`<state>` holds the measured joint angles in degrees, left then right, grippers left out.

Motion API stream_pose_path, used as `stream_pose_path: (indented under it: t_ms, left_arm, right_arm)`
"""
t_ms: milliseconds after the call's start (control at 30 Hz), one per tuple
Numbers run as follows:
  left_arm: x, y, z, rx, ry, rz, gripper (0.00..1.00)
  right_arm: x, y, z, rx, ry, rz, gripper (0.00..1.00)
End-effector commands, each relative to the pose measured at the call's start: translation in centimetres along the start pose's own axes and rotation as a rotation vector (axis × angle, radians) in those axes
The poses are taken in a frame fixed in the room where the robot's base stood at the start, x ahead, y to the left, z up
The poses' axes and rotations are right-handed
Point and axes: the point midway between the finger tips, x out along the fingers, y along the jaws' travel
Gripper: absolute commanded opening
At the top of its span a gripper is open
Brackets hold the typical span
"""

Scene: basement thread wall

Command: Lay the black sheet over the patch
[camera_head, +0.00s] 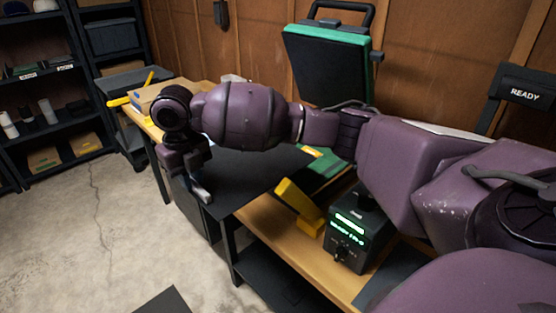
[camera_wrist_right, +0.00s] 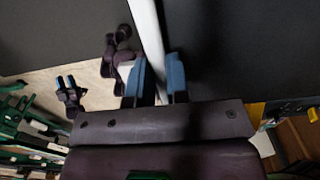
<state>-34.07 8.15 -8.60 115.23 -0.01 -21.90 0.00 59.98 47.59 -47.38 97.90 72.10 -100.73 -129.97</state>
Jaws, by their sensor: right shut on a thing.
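The black sheet (camera_head: 250,180) lies over the wooden bench, with its front left corner beyond the bench edge. My right gripper (camera_head: 203,194) is at that corner, pointing down and shut on the sheet's edge. In the wrist view its blue fingertips (camera_wrist_right: 155,82) stand on both sides of a pale strip, with dark surface to left and right. A small dark shape with two blue tips, apparently my left gripper (camera_wrist_right: 67,92), shows there; its opening is too small to judge. I cannot make out the patch; my arm and the sheet hide part of the bench.
A yellow angled block (camera_head: 299,207) and a black box with a green display (camera_head: 348,238) stand on the bench right of the sheet. A green-edged black case (camera_head: 328,65) stands behind.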

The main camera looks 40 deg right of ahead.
Motion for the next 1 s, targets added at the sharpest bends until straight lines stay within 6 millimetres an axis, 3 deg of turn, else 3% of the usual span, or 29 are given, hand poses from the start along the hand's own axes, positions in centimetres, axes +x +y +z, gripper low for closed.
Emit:
stream_pose_path:
  t_ms: [800,900,1000]
  left_arm:
    - [0.4,0.0,-0.5,0.004,0.013,0.002,0.43]
    - [0.3,0.0,-0.3,0.004,0.010,0.002,0.43]
    - [0.4,0.1,-0.1,0.004,0.008,0.002,0.43]
  right_arm:
    - [0.0,-17.4,-0.1,0.007,0.001,-0.002,0.00]
    - [0.0,-19.2,-0.1,0.005,0.001,-0.002,0.00]
    - [1.4,-19.0,-0.1,0.001,0.003,0.001,0.00]
